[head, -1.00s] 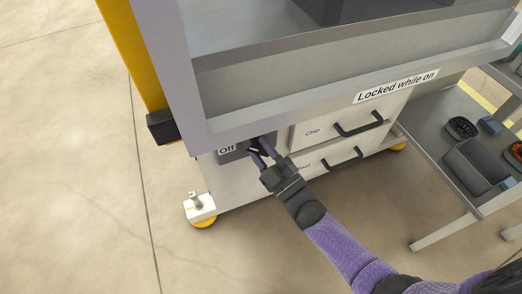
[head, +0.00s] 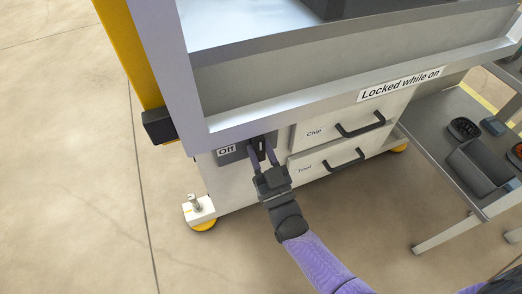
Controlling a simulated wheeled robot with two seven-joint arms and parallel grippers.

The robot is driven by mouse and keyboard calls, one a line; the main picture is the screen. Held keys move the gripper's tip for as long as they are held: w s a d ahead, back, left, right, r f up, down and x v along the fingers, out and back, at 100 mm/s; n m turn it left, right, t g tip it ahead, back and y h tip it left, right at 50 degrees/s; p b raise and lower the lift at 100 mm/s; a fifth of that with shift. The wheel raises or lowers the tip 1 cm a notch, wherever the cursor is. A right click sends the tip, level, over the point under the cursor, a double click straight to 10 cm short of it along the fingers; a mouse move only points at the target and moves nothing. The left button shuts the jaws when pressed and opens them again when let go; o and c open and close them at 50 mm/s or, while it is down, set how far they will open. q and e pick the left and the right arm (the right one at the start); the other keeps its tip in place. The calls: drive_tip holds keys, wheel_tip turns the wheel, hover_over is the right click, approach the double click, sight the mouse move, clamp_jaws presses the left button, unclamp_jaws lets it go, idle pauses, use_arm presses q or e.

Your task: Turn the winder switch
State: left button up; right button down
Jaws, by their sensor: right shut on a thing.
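The winder switch (head: 261,146) is a small dark knob on a grey panel at the lower left of the machine's front in the head view. A white label reading "Off" (head: 226,152) is on the panel to its left. My right gripper (head: 262,153) reaches up from below, its two purple fingers shut on the switch, one on each side. The fingers partly cover the knob. My left gripper is not in view.
Drawers marked "Chip" (head: 340,125) and "Tool" (head: 325,165), with black handles, sit right of the switch. The label "Locked while on" (head: 401,84) is above them. A grey cart (head: 425,125) with bins stands at right. The floor at left is clear.

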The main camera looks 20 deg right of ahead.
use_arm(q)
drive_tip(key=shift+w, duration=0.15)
use_arm(e)
drive_tip(key=shift+f+m, duration=0.1)
drive_tip(key=shift+m, duration=0.2)
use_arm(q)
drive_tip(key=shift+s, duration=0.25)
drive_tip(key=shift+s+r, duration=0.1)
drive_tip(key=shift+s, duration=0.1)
use_arm(e)
drive_tip(key=shift+c, duration=2)
unclamp_jaws()
drive_tip(key=shift+s, duration=0.1)
use_arm(q)
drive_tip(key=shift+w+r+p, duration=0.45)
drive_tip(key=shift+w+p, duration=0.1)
drive_tip(key=shift+p, duration=0.15)
use_arm(e)
drive_tip(key=v, duration=0.9)
drive_tip(key=shift+s, duration=0.4)
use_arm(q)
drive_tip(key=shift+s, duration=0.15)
use_arm(e)
drive_tip(key=shift+a+f, duration=0.1)
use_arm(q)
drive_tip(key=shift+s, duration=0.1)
